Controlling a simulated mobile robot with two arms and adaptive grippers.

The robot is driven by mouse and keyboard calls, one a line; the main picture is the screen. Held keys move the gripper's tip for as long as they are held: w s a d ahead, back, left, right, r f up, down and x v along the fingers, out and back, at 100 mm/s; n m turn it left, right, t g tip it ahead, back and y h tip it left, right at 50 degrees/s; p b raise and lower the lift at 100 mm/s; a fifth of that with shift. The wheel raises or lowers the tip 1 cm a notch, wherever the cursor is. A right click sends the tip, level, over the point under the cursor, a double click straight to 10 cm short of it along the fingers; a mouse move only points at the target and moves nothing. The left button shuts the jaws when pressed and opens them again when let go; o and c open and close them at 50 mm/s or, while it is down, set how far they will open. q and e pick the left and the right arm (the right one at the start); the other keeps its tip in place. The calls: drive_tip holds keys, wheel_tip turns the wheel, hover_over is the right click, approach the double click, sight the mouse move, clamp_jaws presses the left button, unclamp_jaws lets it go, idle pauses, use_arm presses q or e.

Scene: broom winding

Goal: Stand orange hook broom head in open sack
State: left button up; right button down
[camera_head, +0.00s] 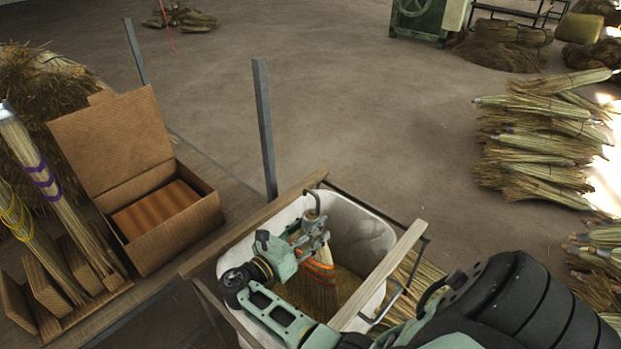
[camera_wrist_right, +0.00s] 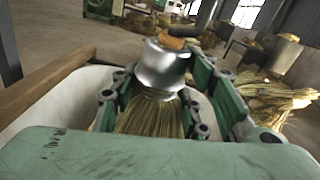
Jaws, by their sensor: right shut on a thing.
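The orange hook broom head (camera_head: 320,268) has straw bristles, orange bands, a metal collar and a hook on top. It is roughly upright inside the open white sack (camera_head: 372,228), hook end up. My right gripper (camera_head: 308,243) is shut on it near the collar. In the right wrist view the silver collar (camera_wrist_right: 162,68) and the bristles below it lie between the fingers (camera_wrist_right: 165,95). My arm hides part of the sack, and I cannot tell whether the bristle tips touch its bottom. My left gripper is not in view.
The sack hangs in a frame with wooden rails (camera_head: 385,270). On the left a bench holds an open cardboard box (camera_head: 165,225) and a wooden rack with brooms banded purple (camera_head: 45,180) and yellow. A grey post (camera_head: 264,125) stands behind. Straw bundles (camera_head: 545,140) lie on the right floor.

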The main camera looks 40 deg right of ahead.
drive_tip(key=c, duration=0.9)
unclamp_jaws()
drive_tip(key=shift+a, duration=0.1)
drive_tip(key=a, duration=0.7)
drive_tip(key=shift+s+a, duration=0.15)
drive_tip(key=shift+s, duration=0.15)
